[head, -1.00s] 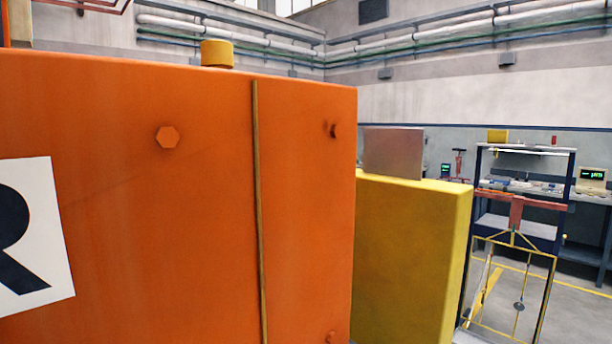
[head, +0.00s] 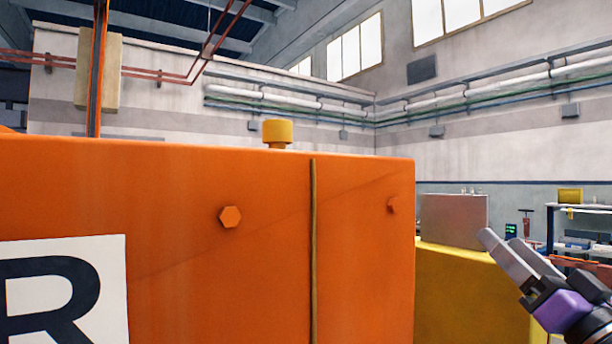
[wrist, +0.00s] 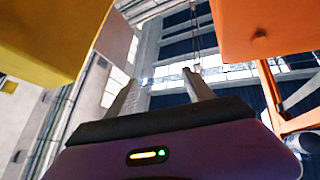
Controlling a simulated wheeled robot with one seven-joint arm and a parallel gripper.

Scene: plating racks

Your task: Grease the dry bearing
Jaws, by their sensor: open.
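My gripper (head: 512,256) is at the lower right of the head view, in front of the yellow block and right of the large orange housing (head: 180,185). Its two grey fingers are apart with nothing between them. In the wrist view the fingers (wrist: 163,93) point up toward the windows and roof. The orange housing has bolts, a white panel with a letter R (head: 75,310) and a yellow cap (head: 277,132) on top. I cannot make out the dry bearing or a grease tool in these frames.
A yellow block (head: 450,290) stands right of the orange housing, with a grey box (head: 455,220) on it. A shelf rack (head: 580,207) and bench items are at the far right. In the wrist view, yellow and orange bodies flank the gripper on both sides.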

